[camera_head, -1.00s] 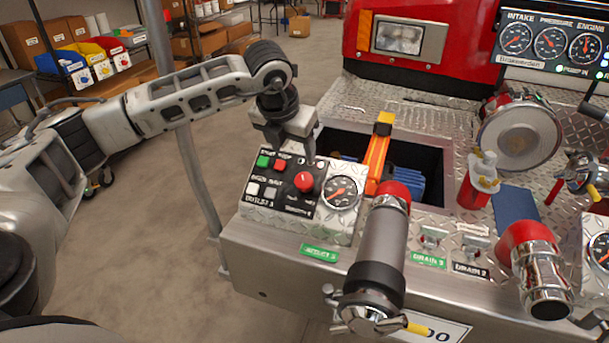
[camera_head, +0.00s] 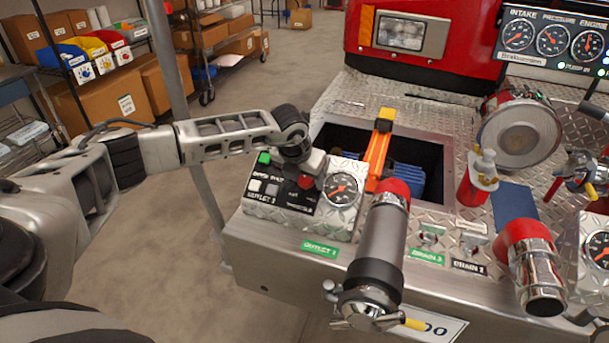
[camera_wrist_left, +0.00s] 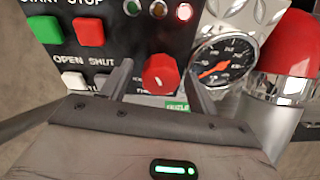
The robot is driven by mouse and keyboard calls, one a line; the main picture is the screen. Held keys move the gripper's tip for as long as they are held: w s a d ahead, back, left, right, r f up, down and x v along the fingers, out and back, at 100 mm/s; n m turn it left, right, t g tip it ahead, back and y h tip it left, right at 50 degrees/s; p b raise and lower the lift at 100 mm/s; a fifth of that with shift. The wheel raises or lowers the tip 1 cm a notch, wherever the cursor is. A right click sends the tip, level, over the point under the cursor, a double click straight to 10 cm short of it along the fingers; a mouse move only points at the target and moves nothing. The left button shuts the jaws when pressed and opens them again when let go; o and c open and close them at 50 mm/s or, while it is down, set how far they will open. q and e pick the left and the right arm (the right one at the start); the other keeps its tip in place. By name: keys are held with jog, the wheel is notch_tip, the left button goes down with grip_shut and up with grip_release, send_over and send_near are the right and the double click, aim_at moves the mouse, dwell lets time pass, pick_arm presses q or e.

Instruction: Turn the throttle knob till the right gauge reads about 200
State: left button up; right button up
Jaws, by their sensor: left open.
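The red throttle knob (camera_head: 305,182) is on the black outlet panel, partly hidden by my left gripper. In the head view the left gripper (camera_head: 310,172) is over the panel. A round gauge (camera_head: 342,189) is just right of the knob; in the wrist view its red needle points lower left. Another gauge (camera_head: 599,250) is cut off at the right edge.
Green and red buttons (camera_wrist_left: 89,32) and white and grey ones lie left of the knob. A red-collared outlet pipe (camera_head: 383,245) stands right of the near gauge. An open bay (camera_head: 425,160) with an orange bar lies behind. A display (camera_head: 552,40) shows three gauges.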

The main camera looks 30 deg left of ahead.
pick_arm(q)
jog(key=c, duration=1)
jog(key=shift+o, duration=0.2)
